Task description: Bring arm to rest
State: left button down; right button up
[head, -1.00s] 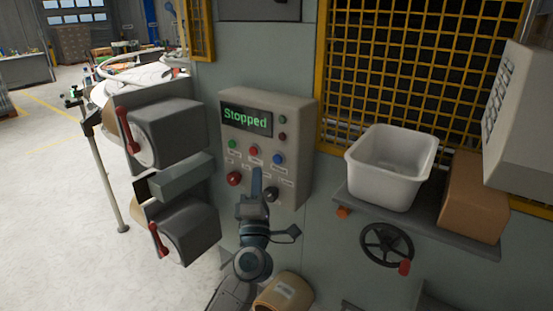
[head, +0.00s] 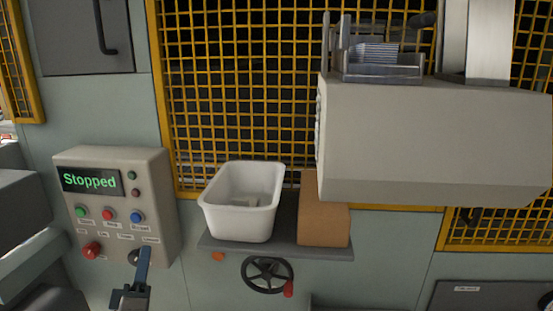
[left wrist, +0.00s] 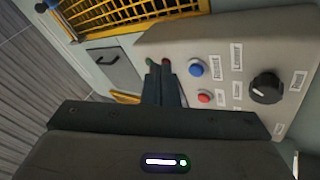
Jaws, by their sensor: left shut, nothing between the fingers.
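My left gripper (head: 141,270) is at the lower left of the head view, in front of the lower part of the control panel (head: 155,185). Its fingers are shut and hold nothing. The panel's screen (head: 90,180) reads "Stopped". Below the screen are green, red and blue buttons, a larger red button (head: 91,250) and a black knob, which the fingers partly cover. In the left wrist view the shut fingers (left wrist: 162,75) point toward the panel face, with the blue button (left wrist: 197,67) and black knob (left wrist: 266,87) to their right. Contact cannot be told. My right gripper is not in view.
A shelf (head: 225,246) right of the panel bears a white bin (head: 238,215) and a brown carton (head: 324,222). A black handwheel (head: 267,274) with a red grip sits below. A large beige housing (head: 430,140) juts out at right before the yellow mesh guard (head: 230,90).

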pick_arm(q)
jog(key=s+d+f+m+g+h, duration=0.45)
jog(key=f+m+g, duration=0.2)
jog(key=f, duration=0.25)
jog(key=s+d+f+m+g+h, duration=0.4)
jog(key=s+d+f+m+g, duration=0.15)
jog(key=f+m, duration=0.3)
jog(key=s+a+f+g+y, duration=0.45)
jog(key=s+f, duration=0.25)
jog(key=s, duration=0.2)
jog(key=s+a+f+g+y, duration=0.3)
jog(key=s+a+f+g, duration=0.15)
jog(key=s+f, duration=0.35)
notch_tip(320, 180, down, 31)
jog(key=s+a+g+b, duration=0.1)
jog(key=a+b, duration=0.1)
jog(key=b, duration=0.1)
jog(key=s+a+f+g+b, duration=0.1)
jog(key=s+f+b, duration=0.2)
jog(key=s+f, duration=1.6)
notch_tip(320, 180, down, 4)
jog(key=shift+a+r+g, duration=0.1)
jog(key=shift+a+g, duration=0.2)
jog(key=shift+a, duration=0.05)
